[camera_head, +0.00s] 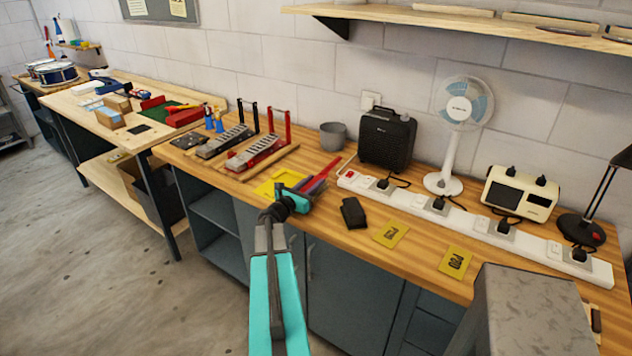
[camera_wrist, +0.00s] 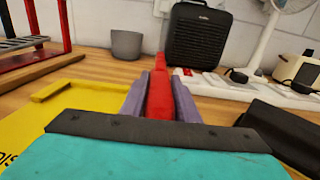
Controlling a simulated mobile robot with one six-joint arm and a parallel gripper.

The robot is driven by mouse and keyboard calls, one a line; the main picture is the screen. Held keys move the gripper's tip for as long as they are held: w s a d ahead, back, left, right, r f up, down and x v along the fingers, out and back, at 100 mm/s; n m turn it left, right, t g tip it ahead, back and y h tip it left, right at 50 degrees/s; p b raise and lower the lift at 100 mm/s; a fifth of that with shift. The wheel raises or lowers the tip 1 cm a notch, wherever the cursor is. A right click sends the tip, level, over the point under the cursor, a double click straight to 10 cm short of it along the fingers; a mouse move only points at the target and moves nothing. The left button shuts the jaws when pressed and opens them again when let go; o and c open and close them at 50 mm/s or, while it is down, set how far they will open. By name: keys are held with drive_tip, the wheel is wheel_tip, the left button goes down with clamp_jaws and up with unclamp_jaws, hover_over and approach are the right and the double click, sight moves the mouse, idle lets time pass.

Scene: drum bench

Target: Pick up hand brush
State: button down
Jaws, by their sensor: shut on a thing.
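The hand brush shows only as a narrow red piece (camera_head: 328,168), over the wooden bench. In the wrist view the red piece (camera_wrist: 160,98) sits between my two purple-grey fingers and points away toward the wall. My gripper (camera_head: 316,182), teal with purple-grey fingers, is shut on it from both sides; the fingers also show in the wrist view (camera_wrist: 159,85). The rest of the brush is hidden, and I cannot tell whether it touches the bench top.
A yellow mat (camera_head: 265,188) lies left of my gripper, and a black block (camera_head: 353,212) lies right. Behind stand a grey cup (camera_head: 333,136), a black heater (camera_head: 387,140), a white fan (camera_head: 452,140) and a power strip (camera_head: 465,222). Red and black racks (camera_head: 262,150) stand left.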

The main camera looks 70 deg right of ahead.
drive_tip(key=shift+r, duration=0.2)
drive_tip(key=shift+a+r+b, duration=0.15)
drive_tip(key=shift+r+b, duration=0.7)
drive_tip(key=shift+r, duration=0.75)
drive_tip(key=s+a, duration=0.1)
drive_tip(key=a, duration=0.1)
drive_tip(key=s+a+b, duration=0.1)
drive_tip(key=a, duration=0.1)
drive_tip(key=s+a+b, duration=0.1)
drive_tip(key=a, duration=0.2)
drive_tip(key=shift+r, duration=0.25)
drive_tip(key=s+a+r+p, duration=0.1)
drive_tip(key=s+a+p, duration=0.2)
drive_tip(key=a+p, duration=0.4)
drive_tip(key=shift+a+p, duration=0.2)
drive_tip(key=shift+p, duration=2.7)
drive_tip(key=shift+a, duration=0.1)
